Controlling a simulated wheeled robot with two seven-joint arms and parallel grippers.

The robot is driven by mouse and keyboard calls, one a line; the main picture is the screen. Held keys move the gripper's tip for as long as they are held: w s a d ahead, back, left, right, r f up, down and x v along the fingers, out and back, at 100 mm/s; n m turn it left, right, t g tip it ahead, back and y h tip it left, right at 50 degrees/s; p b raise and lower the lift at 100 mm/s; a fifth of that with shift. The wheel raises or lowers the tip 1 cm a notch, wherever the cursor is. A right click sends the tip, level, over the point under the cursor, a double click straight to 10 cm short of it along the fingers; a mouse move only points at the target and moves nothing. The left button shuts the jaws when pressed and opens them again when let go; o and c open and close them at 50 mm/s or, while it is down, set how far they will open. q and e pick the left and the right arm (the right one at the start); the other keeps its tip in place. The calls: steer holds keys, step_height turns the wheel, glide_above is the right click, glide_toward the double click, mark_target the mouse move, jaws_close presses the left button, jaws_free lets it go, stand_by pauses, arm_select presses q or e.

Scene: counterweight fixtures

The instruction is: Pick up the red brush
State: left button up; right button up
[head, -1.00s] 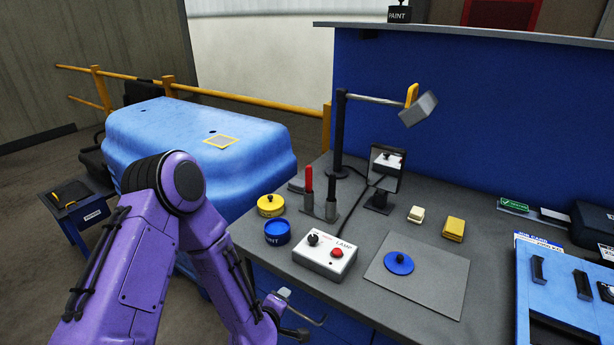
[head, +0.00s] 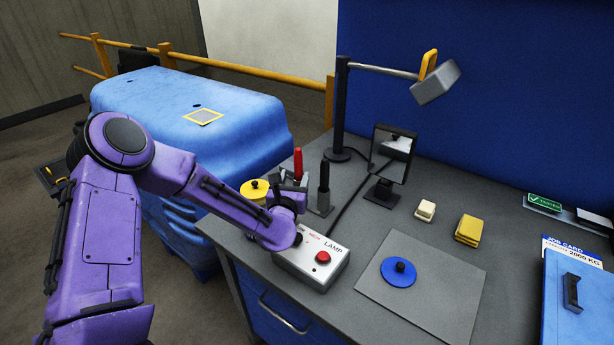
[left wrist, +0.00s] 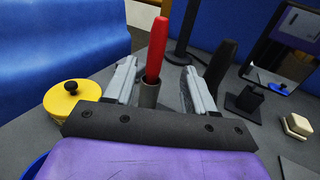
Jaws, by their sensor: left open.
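The red brush (head: 298,164) stands upright in a grey holder on the workbench, with only its red handle showing. In the left wrist view the red handle (left wrist: 157,48) rises from a grey cup (left wrist: 149,93) and shows between my two fingers. My left gripper (head: 292,182) is open and close to the brush; I cannot tell whether a finger touches it. In the left wrist view my left gripper (left wrist: 158,80) has one finger on each side of the handle. A black-handled tool (head: 324,178) stands in a holder just to the right. My right gripper is not in view.
A yellow paint pot (head: 254,188) stands left of my gripper. The lamp box (head: 312,262) is under my wrist. A mirror (head: 391,158) and lamp post (head: 340,110) stand behind. A grey mat with a blue disc (head: 398,272) lies to the right.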

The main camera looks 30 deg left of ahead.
mark_target(297, 162)
arm_select(q)
steer(key=shift+w+a+r+p, duration=0.4)
steer(key=shift+w+a, duration=0.05)
steer(key=shift+w, duration=0.1)
steer(key=shift+w+a+r+p, duration=0.35)
steer(key=shift+w+a+p, duration=0.05)
steer(key=shift+w, duration=0.15)
steer(key=p+x, duration=0.1)
steer(key=x, duration=0.1)
steer(key=p+x, duration=0.1)
steer(key=x, duration=0.1)
steer(key=p+x, duration=0.1)
steer(key=x, duration=0.1)
steer(key=shift+w+d+f, duration=0.1)
steer(key=shift+f, duration=0.2)
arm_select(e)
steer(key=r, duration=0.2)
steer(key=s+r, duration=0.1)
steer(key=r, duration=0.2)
arm_select(q)
steer(key=c, duration=1)
